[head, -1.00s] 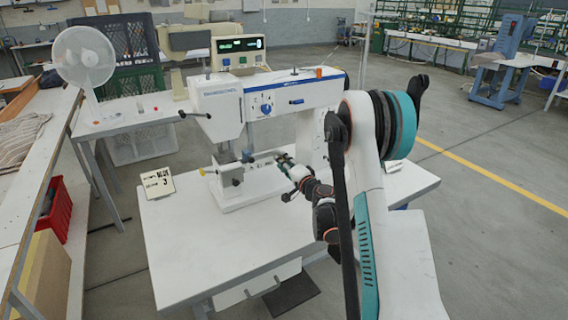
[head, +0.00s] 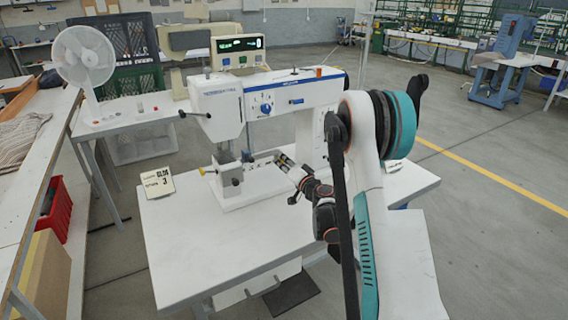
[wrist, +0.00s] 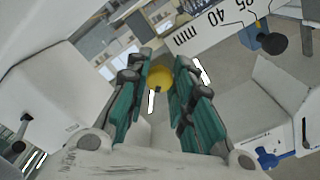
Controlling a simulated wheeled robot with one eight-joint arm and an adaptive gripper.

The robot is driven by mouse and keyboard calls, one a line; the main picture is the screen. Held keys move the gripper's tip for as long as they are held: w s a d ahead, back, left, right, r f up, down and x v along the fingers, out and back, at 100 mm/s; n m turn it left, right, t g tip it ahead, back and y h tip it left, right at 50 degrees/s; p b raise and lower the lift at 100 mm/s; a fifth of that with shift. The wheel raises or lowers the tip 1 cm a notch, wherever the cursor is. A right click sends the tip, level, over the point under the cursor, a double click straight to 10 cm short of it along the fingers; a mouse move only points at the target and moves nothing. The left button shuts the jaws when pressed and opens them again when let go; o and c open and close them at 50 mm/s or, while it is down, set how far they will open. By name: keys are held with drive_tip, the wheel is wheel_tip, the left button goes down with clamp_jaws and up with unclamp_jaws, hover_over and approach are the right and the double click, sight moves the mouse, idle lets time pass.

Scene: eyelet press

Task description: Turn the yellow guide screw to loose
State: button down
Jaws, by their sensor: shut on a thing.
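The yellow guide screw (wrist: 159,77) shows as a round yellow head in the wrist view, between the tips of my gripper (wrist: 160,84). The two green-and-black fingers are closed in on it from both sides, hiding its edges. A dark slot or mark shows at its lower rim. In the head view my gripper (head: 281,160) is at the lower right part of the white press (head: 230,102), low over its bed. The screw in its grip is hidden there. A small yellow tip (head: 202,171) sticks out at the left of the press's lower block, apart from my gripper.
A millimetre scale (wrist: 204,35) and a black knob (wrist: 273,44) are near the fingers in the wrist view. The table's front is clear. A fan (head: 85,57) stands behind left.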

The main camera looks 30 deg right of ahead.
drive_tip(key=shift+a+f, duration=0.1)
drive_tip(key=c, duration=1.4)
unclamp_jaws()
drive_tip(key=s, duration=0.7)
drive_tip(key=shift+s, duration=0.3)
